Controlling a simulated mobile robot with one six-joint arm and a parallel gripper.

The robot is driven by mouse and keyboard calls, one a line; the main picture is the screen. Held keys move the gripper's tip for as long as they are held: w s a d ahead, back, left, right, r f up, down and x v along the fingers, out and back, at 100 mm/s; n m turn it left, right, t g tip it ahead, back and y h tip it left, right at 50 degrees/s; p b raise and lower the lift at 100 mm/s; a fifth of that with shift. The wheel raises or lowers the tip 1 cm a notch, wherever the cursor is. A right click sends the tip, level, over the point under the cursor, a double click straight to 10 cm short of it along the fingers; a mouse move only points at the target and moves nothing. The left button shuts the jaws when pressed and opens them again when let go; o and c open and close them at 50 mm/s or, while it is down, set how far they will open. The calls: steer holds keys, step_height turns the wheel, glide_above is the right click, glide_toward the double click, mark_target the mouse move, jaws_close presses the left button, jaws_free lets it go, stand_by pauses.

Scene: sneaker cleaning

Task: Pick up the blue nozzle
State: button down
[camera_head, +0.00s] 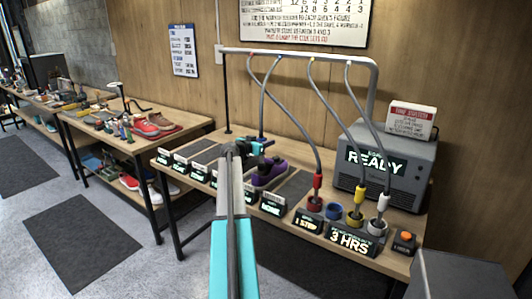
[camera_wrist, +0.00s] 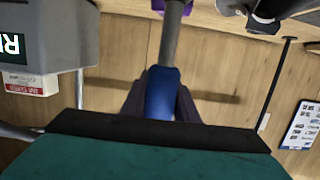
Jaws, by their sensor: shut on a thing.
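The blue nozzle (camera_wrist: 162,95) is between the dark fingers of my gripper (camera_wrist: 160,108) in the wrist view, with its grey hose running up out of the picture. My gripper (camera_head: 258,150) is shut on it. In the head view the gripper is above the bench near a purple sneaker (camera_head: 270,173), and the nozzle is mostly hidden by it. A blue holder (camera_head: 333,211) on the bench stands empty between the red nozzle (camera_head: 316,196) and the yellow nozzle (camera_head: 356,212). A white nozzle (camera_head: 378,218) stands at the right.
Grey hoses hang from an overhead pipe (camera_head: 300,54). A grey machine reading READY (camera_head: 385,170) stands at the back right. An orange button (camera_head: 406,236) is at the bench's right end. Dark pads and small signs line the bench. Another bench (camera_head: 140,138) with shoes is at left.

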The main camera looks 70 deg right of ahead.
steer(key=shift+r+b, duration=0.3)
steer(key=shift+r, duration=1.35)
